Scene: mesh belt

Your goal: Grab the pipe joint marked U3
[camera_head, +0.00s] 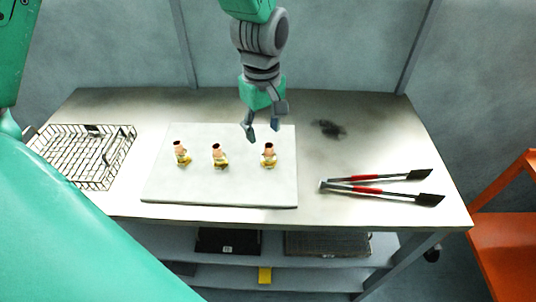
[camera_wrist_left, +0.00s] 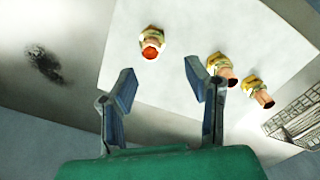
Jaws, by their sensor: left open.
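Three small brass-and-copper pipe joints stand in a row on a pale board (camera_head: 220,190): a left one (camera_head: 181,153), a middle one (camera_head: 219,156) and a right one (camera_head: 269,155). No U3 mark is legible on any of them. My left gripper (camera_head: 262,130) is open and empty, above the back of the board, just behind the right joint. In the left wrist view my open fingers (camera_wrist_left: 160,82) point towards that right joint (camera_wrist_left: 152,43); the middle joint (camera_wrist_left: 222,68) and left joint (camera_wrist_left: 257,92) lie to the right. My right gripper is not in view.
A wire basket (camera_head: 88,156) stands at the table's left end. An orange frame (camera_head: 505,225) stands beyond the right edge. Dark trays sit on the shelf below.

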